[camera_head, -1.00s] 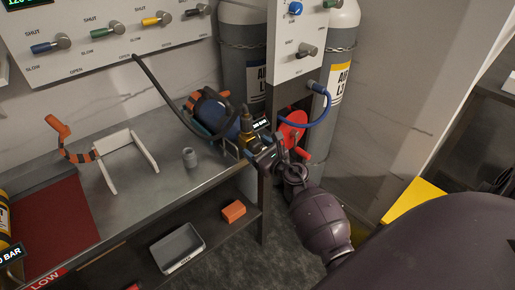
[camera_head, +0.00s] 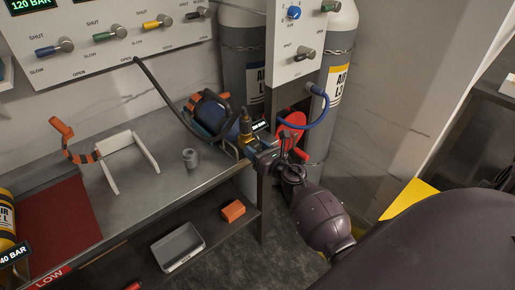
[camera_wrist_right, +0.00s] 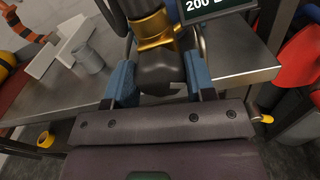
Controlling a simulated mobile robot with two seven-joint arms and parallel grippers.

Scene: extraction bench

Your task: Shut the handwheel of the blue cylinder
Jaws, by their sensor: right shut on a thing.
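The blue cylinder (camera_head: 212,113) lies in a cradle at the right end of the steel bench, with a brass valve (camera_head: 246,128) at its near end. In the right wrist view, the brass valve (camera_wrist_right: 152,30) sits above the dark handwheel (camera_wrist_right: 163,72). My right gripper (camera_wrist_right: 160,82) has its blue-padded fingers on both sides of the handwheel, shut on it. In the head view, my right gripper (camera_head: 263,152) is at the bench corner and hides most of the handwheel. My left gripper is not in view.
A black hose runs from the wall panel (camera_head: 120,30) to the valve. A small display (camera_wrist_right: 215,7) stands beside it. A grey cup (camera_head: 190,158) and an empty white cradle (camera_head: 126,165) stand on the bench. A red reel (camera_head: 291,127) is behind my right gripper.

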